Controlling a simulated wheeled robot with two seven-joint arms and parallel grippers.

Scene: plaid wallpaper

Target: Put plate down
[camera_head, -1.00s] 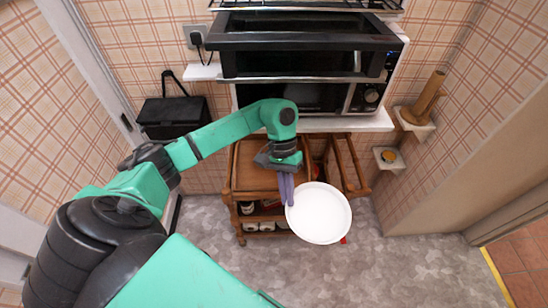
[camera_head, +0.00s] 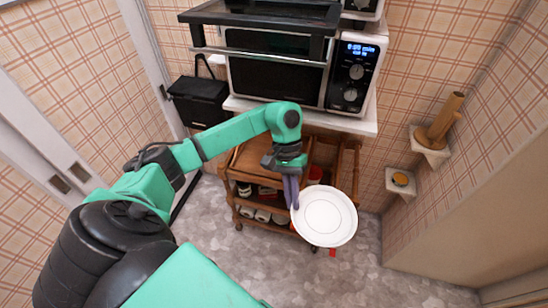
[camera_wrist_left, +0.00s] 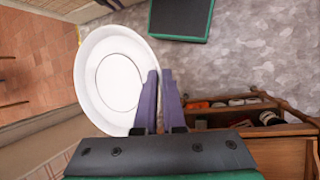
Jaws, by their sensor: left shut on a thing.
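A white round plate (camera_head: 325,216) hangs in the air in front of the wooden cart, over the grey floor. My left gripper (camera_head: 292,197) has its purple fingers shut on the plate's left rim in the head view. In the left wrist view the plate (camera_wrist_left: 112,80) lies left of the fingers (camera_wrist_left: 158,92), with its rim at the left finger; the face looks empty. My right gripper is not in view.
A wooden cart (camera_head: 250,161) with a bare patch of top and items on lower shelves stands behind the plate. Above it a white shelf (camera_head: 340,119) bears a microwave (camera_head: 352,77). A black box (camera_head: 198,101) hangs left.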

